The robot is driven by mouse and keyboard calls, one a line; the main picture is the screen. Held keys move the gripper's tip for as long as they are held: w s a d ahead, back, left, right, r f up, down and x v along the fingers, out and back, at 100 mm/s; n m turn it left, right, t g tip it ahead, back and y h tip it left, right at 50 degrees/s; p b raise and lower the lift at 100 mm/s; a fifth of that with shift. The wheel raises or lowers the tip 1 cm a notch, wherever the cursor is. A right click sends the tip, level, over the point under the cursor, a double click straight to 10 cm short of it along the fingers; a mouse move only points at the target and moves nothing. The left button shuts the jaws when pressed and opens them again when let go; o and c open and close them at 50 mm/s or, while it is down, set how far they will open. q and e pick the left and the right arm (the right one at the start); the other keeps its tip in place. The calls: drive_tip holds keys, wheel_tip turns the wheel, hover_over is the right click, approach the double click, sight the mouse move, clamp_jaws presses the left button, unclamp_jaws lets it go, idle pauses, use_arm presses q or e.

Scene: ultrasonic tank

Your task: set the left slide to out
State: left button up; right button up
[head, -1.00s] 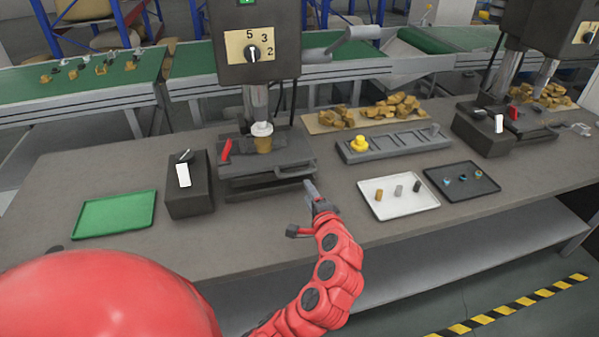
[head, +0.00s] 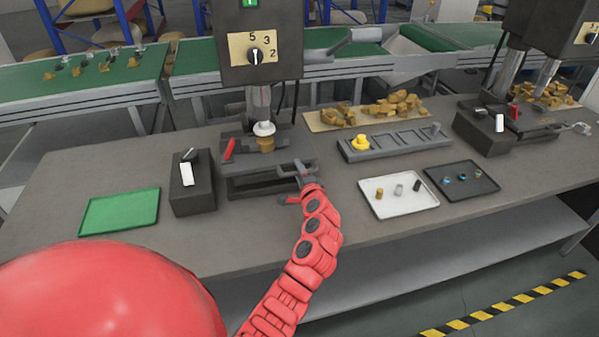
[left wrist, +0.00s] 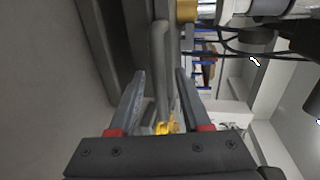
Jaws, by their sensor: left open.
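The left slide (head: 250,168) is a dark grey plate low under the left press head, with a brass workpiece (head: 265,145) on top below the white-tipped ram. My left gripper (head: 303,173) is at the slide's right front corner. In the left wrist view a grey bar (left wrist: 160,60), which looks like the slide's handle, runs between the two open fingers. I cannot tell whether either finger touches it. A brass part (left wrist: 187,10) shows at the top there. My right gripper is not in view.
A control box with a white switch (head: 187,174) and a green tray (head: 120,212) stand left of the slide. A white tray (head: 392,212), a dark tray (head: 470,192) and a grey rack (head: 395,143) lie to the right. The table front is clear.

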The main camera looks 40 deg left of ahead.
use_arm(q)
clamp_jaws()
idle(1.3)
